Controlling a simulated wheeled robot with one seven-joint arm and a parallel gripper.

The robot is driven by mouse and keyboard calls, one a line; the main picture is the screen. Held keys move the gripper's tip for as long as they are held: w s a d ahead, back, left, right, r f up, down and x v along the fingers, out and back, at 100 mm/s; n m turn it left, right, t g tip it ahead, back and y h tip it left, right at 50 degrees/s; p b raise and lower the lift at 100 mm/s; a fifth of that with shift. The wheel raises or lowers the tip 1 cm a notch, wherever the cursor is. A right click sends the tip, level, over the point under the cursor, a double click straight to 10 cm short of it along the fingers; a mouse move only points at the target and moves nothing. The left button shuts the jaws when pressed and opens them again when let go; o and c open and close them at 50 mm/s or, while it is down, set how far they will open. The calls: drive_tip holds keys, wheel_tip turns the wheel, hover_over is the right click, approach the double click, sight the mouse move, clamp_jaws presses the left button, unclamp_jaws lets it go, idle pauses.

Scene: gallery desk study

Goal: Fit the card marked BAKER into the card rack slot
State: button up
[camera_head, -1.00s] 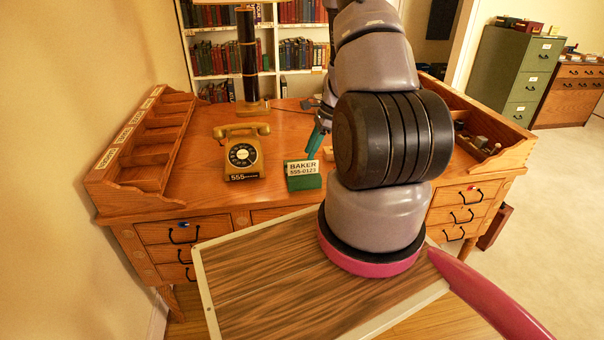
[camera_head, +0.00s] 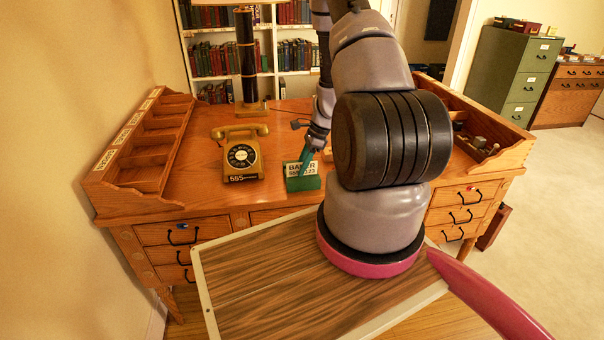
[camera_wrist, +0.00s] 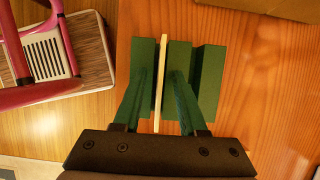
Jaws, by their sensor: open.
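The cream card marked BAKER (camera_head: 293,167) stands upright in the green card rack (camera_head: 303,184) on the desk, right of the telephone. From above, the wrist view shows the card (camera_wrist: 163,60) as a thin pale edge between the green blocks of the rack (camera_wrist: 208,80). How deep it sits is hard to tell. My gripper (camera_head: 306,162) is at the card, one teal finger crossing its face and hiding part of the lettering. In the wrist view my gripper (camera_wrist: 162,80) is open, with one finger on each side of the card.
A yellow telephone (camera_head: 241,158) stands close to the left of the rack. A lamp (camera_head: 247,60) stands behind. Wooden compartment organizers line the desk's left (camera_head: 150,150) and right (camera_head: 510,150) sides. Bare desk top lies between phone and left organizer.

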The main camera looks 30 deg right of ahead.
drive_tip(key=shift+f, duration=0.25)
idle(0.3)
clamp_jaws()
